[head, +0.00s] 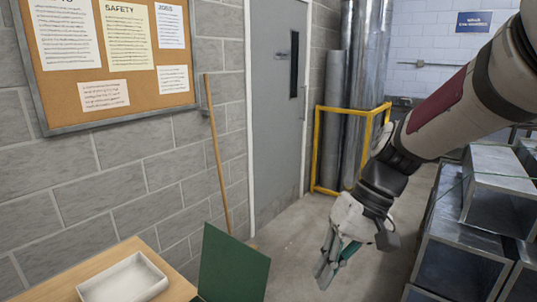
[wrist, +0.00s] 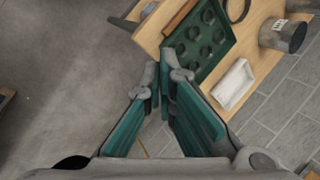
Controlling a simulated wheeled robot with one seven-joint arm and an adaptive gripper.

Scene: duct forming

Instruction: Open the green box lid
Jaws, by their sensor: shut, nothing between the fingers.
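The green box (wrist: 207,38) is on the wooden table in the wrist view, and its inside shows, with several dark round shapes in it. In the head view a dark green panel, which looks like its lid (head: 233,268), stands raised and tilted at the table's right end; the rest of the box is out of that frame. My gripper (head: 325,278) hangs to the right of the panel, apart from it, pointing down. In the wrist view my gripper (wrist: 163,77) has its teal-padded fingers close together at the tips, holding nothing.
A white tray (head: 125,279) lies on the wooden table (head: 60,290), left of the lid. A metal can (wrist: 283,36) stands on the table in the wrist view. Metal ducts (head: 462,255) are stacked at right. A wooden pole leans on the wall. The floor between is clear.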

